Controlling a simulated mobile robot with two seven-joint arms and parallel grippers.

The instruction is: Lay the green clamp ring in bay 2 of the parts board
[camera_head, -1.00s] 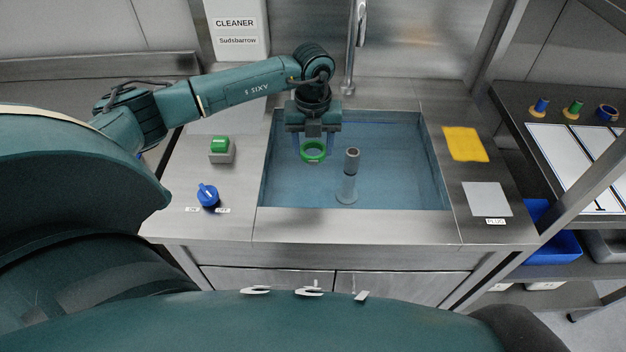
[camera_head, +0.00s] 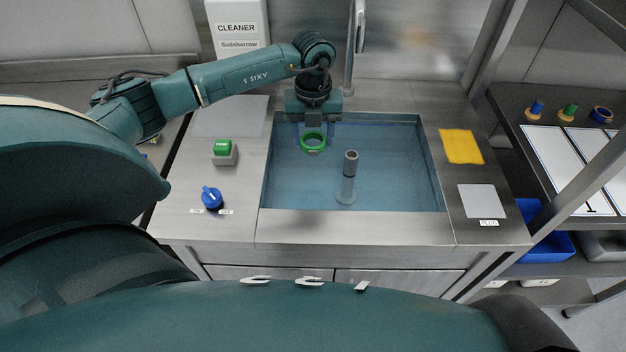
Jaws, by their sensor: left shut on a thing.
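The green clamp ring (camera_head: 313,142) hangs over the water-filled sink basin, left of its middle. My left gripper (camera_head: 313,131) points down and is shut on the ring at its upper side. White panels with dark outlines (camera_head: 561,160) lie on the dark bench at the right edge, probably the parts board. They are partly cut off by the frame, and I cannot read any bay numbers. My right gripper is not in view.
A grey standpipe (camera_head: 348,180) stands in the basin (camera_head: 395,207) right of the ring. A tap (camera_head: 354,45) is behind. A green button (camera_head: 222,147) and blue knob (camera_head: 211,198) are left, a yellow cloth (camera_head: 461,146) right. A slanted metal post (camera_head: 570,205) stands before the bench.

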